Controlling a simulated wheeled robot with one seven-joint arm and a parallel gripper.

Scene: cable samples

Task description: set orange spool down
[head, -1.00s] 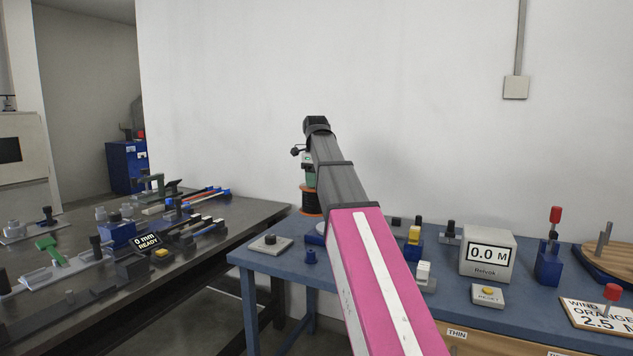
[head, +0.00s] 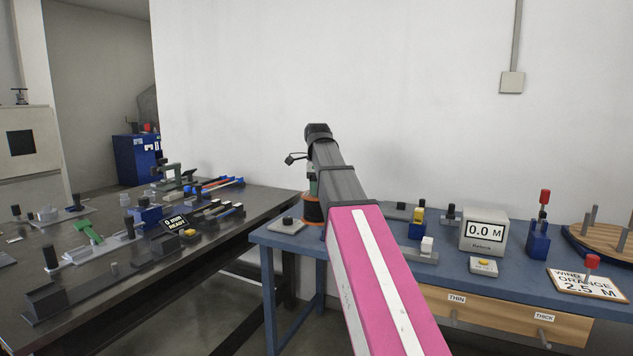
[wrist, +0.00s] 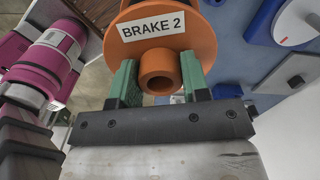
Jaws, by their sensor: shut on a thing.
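The orange spool (head: 312,209) is at the far left part of the blue bench, partly hidden by my arm in the head view. In the wrist view the orange spool (wrist: 170,52) fills the top middle, with a "BRAKE 2" label (wrist: 155,30) on its face and a hollow hub pointing at the camera. My gripper (wrist: 158,78) has green fingers on both sides of that hub and is shut on the spool. In the head view my gripper (head: 311,184) is just above the spool's body. Whether the spool touches the bench is hidden.
A dark table (head: 120,290) with cable tools stands left.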

